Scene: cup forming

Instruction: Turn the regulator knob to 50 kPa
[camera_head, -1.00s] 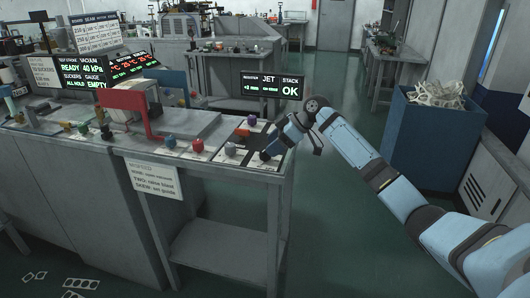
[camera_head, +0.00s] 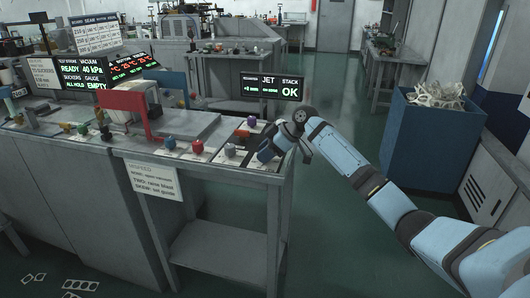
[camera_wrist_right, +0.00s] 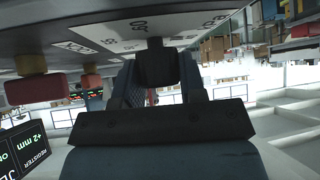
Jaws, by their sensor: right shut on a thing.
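The regulator knob (camera_wrist_right: 157,66) is a dark knob between the fingers of my right gripper in the right wrist view. My right gripper (camera_head: 264,156) is at the right end of the bench in the head view, where it hides the knob. It also shows from below in the right wrist view (camera_wrist_right: 155,82), shut on the knob. A pale dial plate (camera_wrist_right: 125,32) with printed numbers, one looking like 60, lies behind the knob. The vacuum display (camera_head: 83,68) reads READY 40 kPa. My left gripper is not in view.
Purple (camera_head: 251,122), red (camera_head: 197,146) and orange (camera_head: 242,132) controls sit near the gripper on the bench (camera_head: 230,177). A register and jet display (camera_head: 265,87) stands behind. A blue bin (camera_head: 437,140) stands at right. The floor between is clear.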

